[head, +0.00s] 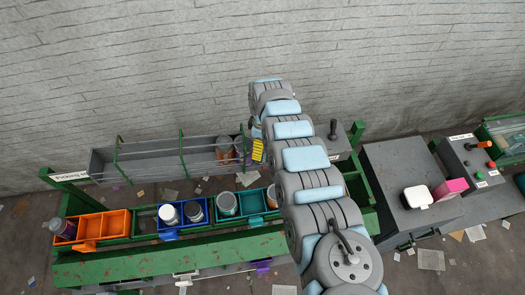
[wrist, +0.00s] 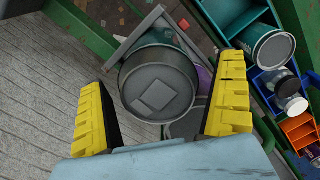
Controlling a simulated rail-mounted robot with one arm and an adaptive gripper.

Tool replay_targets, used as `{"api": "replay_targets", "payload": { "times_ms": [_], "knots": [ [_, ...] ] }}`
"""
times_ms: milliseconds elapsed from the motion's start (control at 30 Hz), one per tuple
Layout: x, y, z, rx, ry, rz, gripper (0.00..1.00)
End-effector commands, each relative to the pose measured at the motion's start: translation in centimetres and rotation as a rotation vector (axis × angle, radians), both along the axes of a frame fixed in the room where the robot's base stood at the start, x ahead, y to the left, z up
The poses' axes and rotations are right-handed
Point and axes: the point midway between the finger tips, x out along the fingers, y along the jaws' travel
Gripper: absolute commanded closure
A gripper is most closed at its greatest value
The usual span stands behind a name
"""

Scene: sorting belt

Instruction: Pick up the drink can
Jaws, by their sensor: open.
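A round container with a grey top and a pale square on it (wrist: 158,85) lies between my gripper's fingers in the wrist view. Its side is mostly hidden, so I cannot tell whether it is the drink can. A second round top (wrist: 184,127) shows partly behind it. In the head view, two cylinders stand in the grey railed trough, one with orange on its side (head: 224,152). My gripper (wrist: 165,110) is open, its yellow fingers on both sides of the container with no clear contact. In the head view, only one yellow finger (head: 258,150) shows clearly.
Trough rails (head: 181,155) run beside my gripper. In front are an orange bin (head: 117,222), a blue bin (head: 174,234) and a teal bin (head: 252,219), with several containers in them. A dark can (head: 62,228) tilts in the orange bin. A grey console (head: 385,165) stands right.

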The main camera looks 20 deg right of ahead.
Motion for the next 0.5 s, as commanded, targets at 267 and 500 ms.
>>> {"api": "replay_targets", "payload": {
  "times_ms": [267,500],
  "knots": [
    [0.0,0.0,-0.01,0.0,0.0,0.001,0.2],
    [0.0,0.0,0.0,0.0,0.0,0.001,0.49]
  ]
}}
